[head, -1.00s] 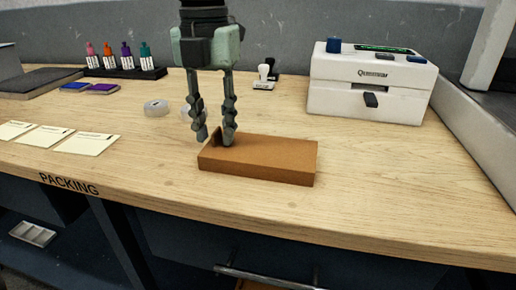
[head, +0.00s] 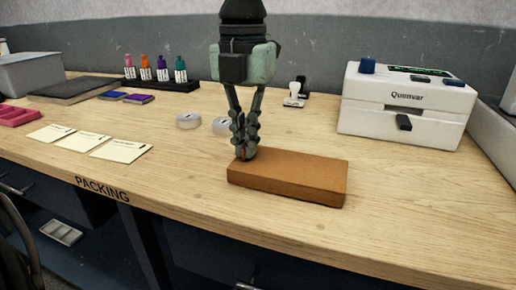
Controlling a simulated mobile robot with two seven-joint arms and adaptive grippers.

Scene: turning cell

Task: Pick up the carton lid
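The carton lid (head: 290,180) is a flat brown cardboard piece lying on the wooden packing bench. My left gripper (head: 245,154) points down at the lid's left end. Its fingers are closed together there, around the small upright tab at that end, which they now hide. The lid still appears to rest flat on the bench. My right gripper is not in view.
A white Quenvar machine (head: 405,108) stands at the back right. Behind the gripper are tape rolls (head: 188,121) and a stamp (head: 294,94). Paper cards (head: 121,151) lie to the left, with coloured bottles (head: 162,72) behind. Bench in front of the machine is clear.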

